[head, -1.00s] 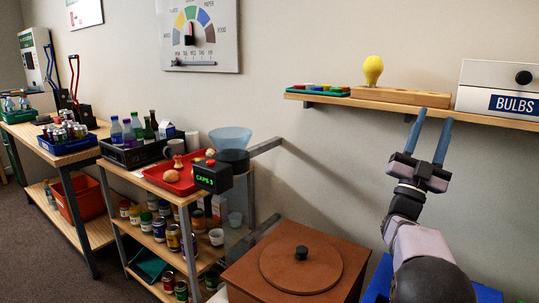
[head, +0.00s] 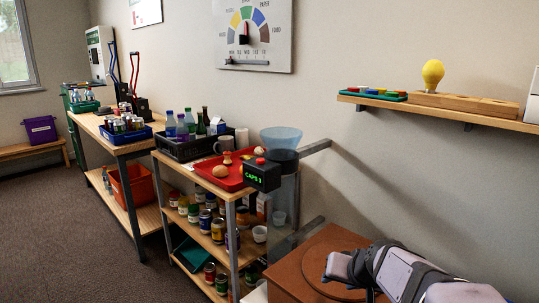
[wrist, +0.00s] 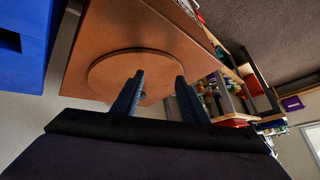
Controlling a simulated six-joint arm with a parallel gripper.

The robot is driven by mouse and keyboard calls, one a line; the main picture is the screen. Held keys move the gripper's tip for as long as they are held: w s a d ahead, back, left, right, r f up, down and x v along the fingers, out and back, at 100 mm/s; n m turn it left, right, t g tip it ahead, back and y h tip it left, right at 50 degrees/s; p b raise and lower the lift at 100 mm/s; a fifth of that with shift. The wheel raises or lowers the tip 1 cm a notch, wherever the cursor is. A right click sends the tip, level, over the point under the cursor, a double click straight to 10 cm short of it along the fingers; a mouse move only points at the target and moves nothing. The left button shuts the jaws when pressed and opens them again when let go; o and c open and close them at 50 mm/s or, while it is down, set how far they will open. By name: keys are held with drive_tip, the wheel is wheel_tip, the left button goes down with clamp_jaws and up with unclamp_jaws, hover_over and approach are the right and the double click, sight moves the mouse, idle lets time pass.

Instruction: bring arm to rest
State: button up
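My arm (head: 395,275) is low at the bottom right of the head view, in front of the brown wooden box (head: 296,262). My fingers do not show in that view. In the wrist view my gripper (wrist: 159,80) has its two blue fingers apart, with nothing held between them. Beyond the fingers is the brown box (wrist: 85,65) with its round lid (wrist: 105,72). The fingers overlap the lid in the picture; I cannot tell the gap. The lid's knob is mostly hidden.
A shelf cart (head: 225,210) with cans and a red tray (head: 208,178) stands left of the box. A funnel (head: 281,138) is beside it. A wall shelf (head: 450,112) holds a yellow bulb (head: 433,72). A blue bin (wrist: 22,50) shows in the wrist view.

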drive_tip(key=s+a+f+n+g+y+b, duration=0.1)
drive_tip(key=s+a+f+g, duration=0.25)
drive_tip(key=s, duration=0.45)
drive_tip(key=s+a+f+n+g+y, duration=0.1)
drive_tip(key=s+a+f+g, duration=0.15)
drive_tip(key=s+f, duration=0.4)
drive_tip(key=s+d+f+g+h+b, duration=0.2)
drive_tip(key=s+d+f+h+b, duration=0.15)
drive_tip(key=s+f, duration=0.65)
wheel_tip(320, 180, up, 36)
drive_tip(key=p, duration=3.6)
drive_tip(key=shift+w+d+r+n, duration=0.15)
drive_tip(key=shift+w+d+n, duration=0.15)
drive_tip(key=shift+n, duration=0.1)
drive_tip(key=shift+y, duration=0.25)
